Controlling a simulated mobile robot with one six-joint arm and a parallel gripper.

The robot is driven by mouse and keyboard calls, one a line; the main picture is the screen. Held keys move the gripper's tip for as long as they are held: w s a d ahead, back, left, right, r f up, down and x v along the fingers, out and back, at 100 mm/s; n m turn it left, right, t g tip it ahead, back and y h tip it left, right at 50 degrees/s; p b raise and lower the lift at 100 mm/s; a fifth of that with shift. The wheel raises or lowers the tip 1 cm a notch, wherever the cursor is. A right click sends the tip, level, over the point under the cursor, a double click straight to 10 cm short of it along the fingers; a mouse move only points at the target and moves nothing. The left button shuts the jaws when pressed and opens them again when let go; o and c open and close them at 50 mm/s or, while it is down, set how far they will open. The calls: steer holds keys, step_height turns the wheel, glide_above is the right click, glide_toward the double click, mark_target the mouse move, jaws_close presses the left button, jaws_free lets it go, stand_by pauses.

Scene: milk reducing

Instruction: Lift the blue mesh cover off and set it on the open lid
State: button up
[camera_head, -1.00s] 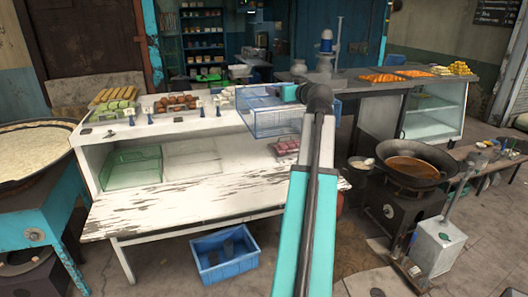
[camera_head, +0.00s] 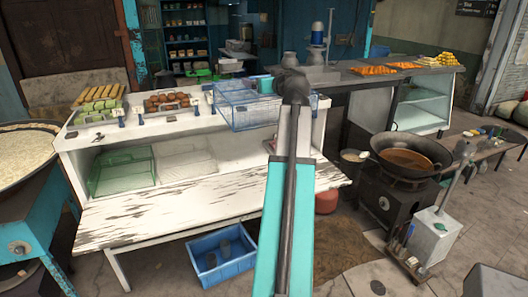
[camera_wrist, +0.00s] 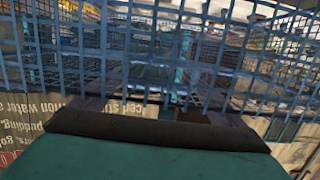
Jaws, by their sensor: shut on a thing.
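The blue mesh cover (camera_head: 242,108) is a see-through box held raised at the right end of the white stall's upper shelf. My gripper (camera_head: 268,85) is at its top and shut on it; my arm hides part of the grip and the cover's right side. In the wrist view, the blue mesh (camera_wrist: 75,70) fills the space ahead, and the dark fingers of my gripper (camera_wrist: 165,108) show against it. A weathered white board (camera_head: 200,215), apparently the open lid, lies flat and bare at the stall's front, lower than the cover.
A green mesh basket (camera_head: 122,172) stands on the stall left of a pale mesh one (camera_head: 185,167). Food trays (camera_head: 170,103) line the upper shelf. A blue crate (camera_head: 222,262) is on the floor below. A wok (camera_head: 408,155) stands at right.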

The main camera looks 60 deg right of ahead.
steer(key=shift+d, duration=0.1)
steer(key=w+d+f+b, duration=0.2)
steer(key=d+f+b, duration=0.1)
steer(key=f, duration=0.9)
steer(key=w+d+f+b, duration=0.2)
steer(key=f+b, duration=0.3)
steer(key=f, duration=0.7)
steer(key=w+d+f+b, duration=0.3)
steer(key=d+f+b, duration=0.1)
steer(key=f, duration=0.8)
steer(key=shift+d+b, duration=0.35)
steer(key=shift+d, duration=0.25)
steer(key=shift+f, duration=0.15)
step_height(320, 180, down, 8)
steer(key=b, duration=0.5)
steer(key=shift+f+b, duration=0.25)
steer(key=shift+b, duration=0.7)
